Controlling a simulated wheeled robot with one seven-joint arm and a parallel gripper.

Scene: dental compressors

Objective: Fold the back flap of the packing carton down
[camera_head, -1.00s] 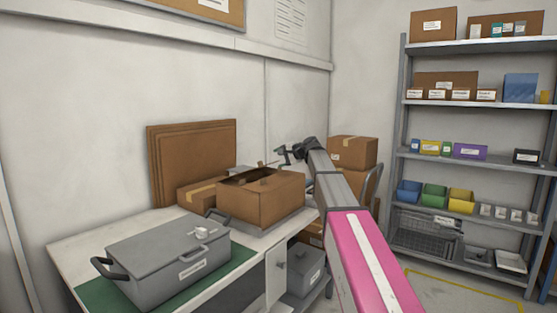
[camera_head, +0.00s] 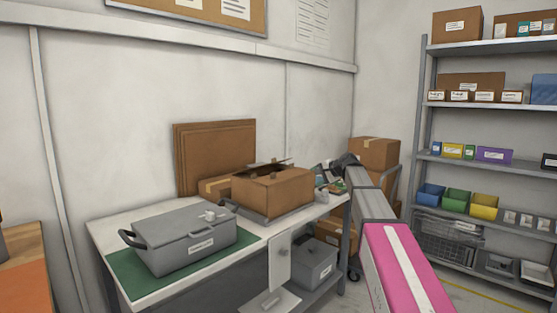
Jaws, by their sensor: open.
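The open brown packing carton (camera_head: 272,191) stands on the white workbench, in front of flat cardboard sheets leaning on the wall. Its top edge is uneven, and a thin dark flap edge (camera_head: 268,163) shows along the far side; the exact angle of the back flap is too small to tell. My gripper (camera_head: 324,171) is to the right of the carton, apart from it in the picture, at about the height of its top. It is open and seems empty, though its fingers are small and blend with items behind them. My arm reaches in from the lower right.
A grey lidded case (camera_head: 187,243) sits on a green mat (camera_head: 122,280) left of the carton. Flat cardboard sheets (camera_head: 216,150) stand behind it. Stacked cartons (camera_head: 374,155) are beyond my arm, and a storage shelf (camera_head: 428,105) stands at the right. An orange-topped surface (camera_head: 22,285) is at far left.

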